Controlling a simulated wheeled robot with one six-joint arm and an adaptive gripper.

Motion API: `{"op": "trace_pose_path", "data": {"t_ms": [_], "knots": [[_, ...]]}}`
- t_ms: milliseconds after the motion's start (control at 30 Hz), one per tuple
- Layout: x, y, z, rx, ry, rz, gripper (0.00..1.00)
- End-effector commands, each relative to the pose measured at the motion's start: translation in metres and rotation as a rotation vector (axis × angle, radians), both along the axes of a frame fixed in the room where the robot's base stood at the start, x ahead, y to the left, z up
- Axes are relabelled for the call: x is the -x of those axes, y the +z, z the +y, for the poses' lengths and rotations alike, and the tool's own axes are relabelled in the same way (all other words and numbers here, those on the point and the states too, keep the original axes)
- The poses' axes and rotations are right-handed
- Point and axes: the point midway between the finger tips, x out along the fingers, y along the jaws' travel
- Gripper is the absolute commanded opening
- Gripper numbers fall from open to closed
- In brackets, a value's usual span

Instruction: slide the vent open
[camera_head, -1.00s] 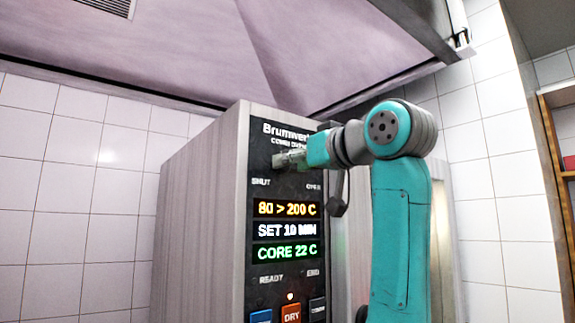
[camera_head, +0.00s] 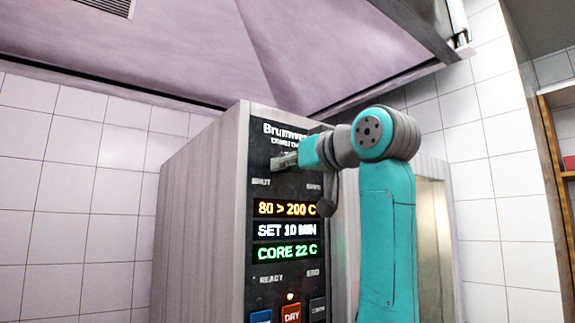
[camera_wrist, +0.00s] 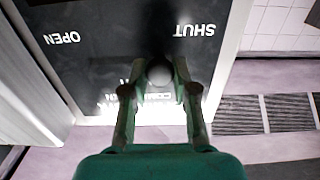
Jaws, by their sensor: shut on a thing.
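The combi oven's dark control panel (camera_head: 262,222) has a vent slider near its top, with SHUT marked at the left and a partly covered OPEN at the right. In the wrist view, upside down, a dark round vent knob (camera_wrist: 160,73) sits between the labels, nearer SHUT (camera_wrist: 194,31) than OPEN (camera_wrist: 62,38). My gripper (camera_wrist: 160,88) is shut on the knob, with a finger at each side. In the head view my gripper (camera_head: 284,162) reaches the panel from the right and hides the knob and part of the slider.
Below the slider are lit displays (camera_head: 287,230) reading 80 > 200 C, SET 10 MIN and CORE 22 C. Lower down are blue, red and dark buttons (camera_head: 291,313). A large hood (camera_head: 200,45) hangs above. Shelving (camera_head: 555,130) stands at the far right.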

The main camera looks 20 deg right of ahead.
Motion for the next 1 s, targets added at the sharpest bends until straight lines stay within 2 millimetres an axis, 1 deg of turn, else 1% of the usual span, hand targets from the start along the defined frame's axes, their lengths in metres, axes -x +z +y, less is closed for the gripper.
{"op": "trace_pose_path", "data": {"t_ms": [67,300,400,500,767,800,833,867,1000], "knots": [[-0.003,0.000,-0.009,0.000,-0.003,0.001,0.00],[-0.018,0.000,-0.055,0.000,-0.006,0.002,0.00],[-0.021,0.000,-0.066,-0.001,-0.003,0.001,0.00],[-0.023,0.000,-0.070,-0.001,-0.002,0.000,0.00],[-0.023,0.000,-0.071,-0.001,-0.005,-0.001,0.00],[-0.023,0.001,-0.071,-0.002,-0.005,-0.002,0.38],[-0.023,0.001,-0.072,-0.002,-0.006,-0.002,0.45],[-0.023,0.001,-0.071,-0.002,-0.005,-0.002,0.52],[-0.023,0.000,-0.071,0.000,-0.003,-0.001,0.52]]}}
